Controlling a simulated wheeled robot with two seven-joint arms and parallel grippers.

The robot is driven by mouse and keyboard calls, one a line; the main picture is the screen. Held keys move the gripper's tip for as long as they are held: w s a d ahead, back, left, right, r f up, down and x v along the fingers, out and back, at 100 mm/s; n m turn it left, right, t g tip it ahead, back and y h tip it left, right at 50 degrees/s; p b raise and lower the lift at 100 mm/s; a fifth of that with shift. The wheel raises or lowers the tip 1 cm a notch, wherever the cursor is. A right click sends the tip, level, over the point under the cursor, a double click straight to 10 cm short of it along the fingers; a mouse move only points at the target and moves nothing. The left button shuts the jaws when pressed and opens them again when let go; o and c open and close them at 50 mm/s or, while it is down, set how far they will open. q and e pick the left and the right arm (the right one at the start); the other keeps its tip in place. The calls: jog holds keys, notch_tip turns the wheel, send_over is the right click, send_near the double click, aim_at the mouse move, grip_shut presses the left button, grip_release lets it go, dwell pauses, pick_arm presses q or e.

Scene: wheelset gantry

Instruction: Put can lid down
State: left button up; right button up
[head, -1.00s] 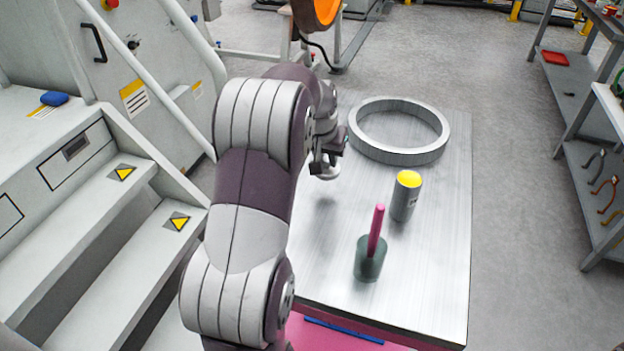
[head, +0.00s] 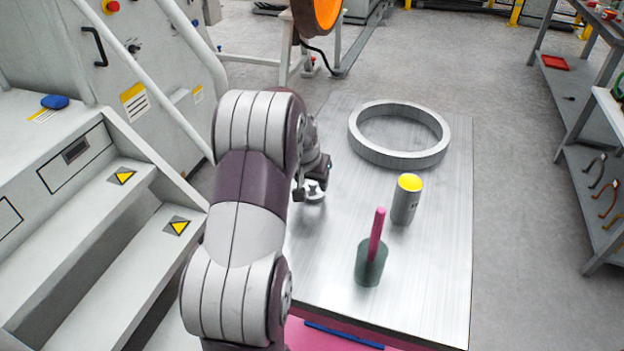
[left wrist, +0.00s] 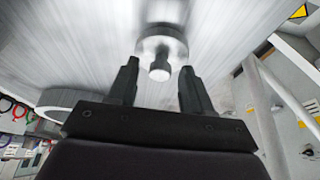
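The can lid (head: 317,195) is a small silver disc with a knob. It appears to lie flat on the left part of the metal table (head: 436,270). The lid also shows in the left wrist view (left wrist: 162,42), its knob pointing towards my fingers. My left gripper (head: 306,186) is just above the lid, partly hidden by my own wrist. In the left wrist view its fingers (left wrist: 158,88) are spread, with a gap on each side of the knob. The grey can (head: 403,207) with a yellow top stands upright to the right. My right gripper is not in view.
A dark green cup (head: 370,264) holding a pink stick (head: 377,234) stands near the front of the table. A large metal ring (head: 399,158) lies at the back. White steps (head: 95,240) flank the table's left side. The table's front right is clear.

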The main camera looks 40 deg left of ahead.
pick_arm(q)
jog(key=shift+r, duration=0.4)
jog(key=v, duration=1.1)
jog(key=shift+r+p, duration=0.3)
jog(key=shift+p, duration=0.1)
jog(key=shift+s, duration=0.15)
